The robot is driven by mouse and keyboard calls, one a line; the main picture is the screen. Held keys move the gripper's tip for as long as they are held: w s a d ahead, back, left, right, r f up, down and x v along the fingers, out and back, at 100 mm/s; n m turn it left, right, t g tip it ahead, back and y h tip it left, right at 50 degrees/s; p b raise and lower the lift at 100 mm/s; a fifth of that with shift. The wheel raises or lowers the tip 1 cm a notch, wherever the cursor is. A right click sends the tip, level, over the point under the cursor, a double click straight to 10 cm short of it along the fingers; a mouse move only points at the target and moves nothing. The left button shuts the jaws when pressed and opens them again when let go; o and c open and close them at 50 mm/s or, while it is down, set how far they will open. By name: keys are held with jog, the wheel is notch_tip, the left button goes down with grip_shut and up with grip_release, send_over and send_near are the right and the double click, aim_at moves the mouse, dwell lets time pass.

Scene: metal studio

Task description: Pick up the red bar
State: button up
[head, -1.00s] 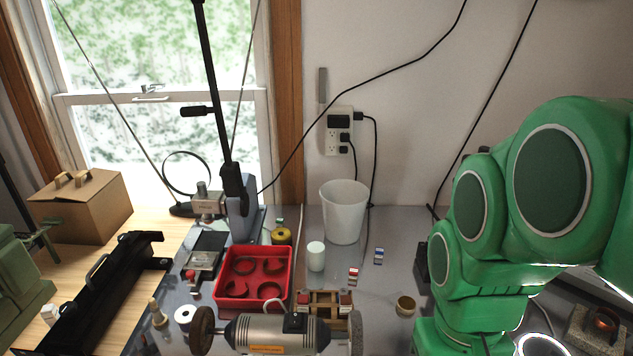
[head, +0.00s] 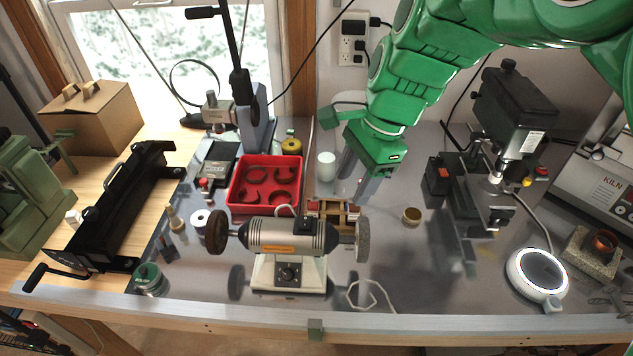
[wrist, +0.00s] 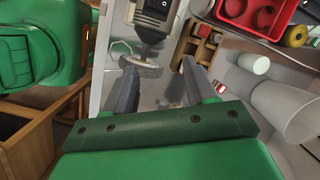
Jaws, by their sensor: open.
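A small red-and-white block, likely the red bar (wrist: 219,87), shows in the wrist view just right of my right finger, near the wooden holder (wrist: 205,42). In the head view I cannot make it out; my gripper covers that area. My gripper (head: 357,178) points down over the bench, between the white cup and the wooden holder. In the wrist view my gripper (wrist: 161,65) is open, with nothing held between its fingers. The bar is outside the finger gap in that picture. Its height below the fingers is hard to tell.
A bench grinder (head: 287,240) stands in front, close to the holder. A red tray (head: 265,183) lies left, and a white cup (head: 326,165) is close by. A brass ring (head: 411,215) and a drill press (head: 512,110) are right. Bench around the ring is clear.

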jog(key=w+a+m+y, duration=0.1)
jog(key=w+a+m, duration=0.5)
jog(key=w, duration=0.3)
send_near(314, 205)
notch_tip(314, 205, down, 2)
jog(key=a, duration=0.1)
jog(key=shift+t, duration=0.3)
jog(key=shift+x, duration=4.15)
jog(key=shift+s+d, duration=0.1)
jog(key=shift+s, duration=0.1)
grip_shut()
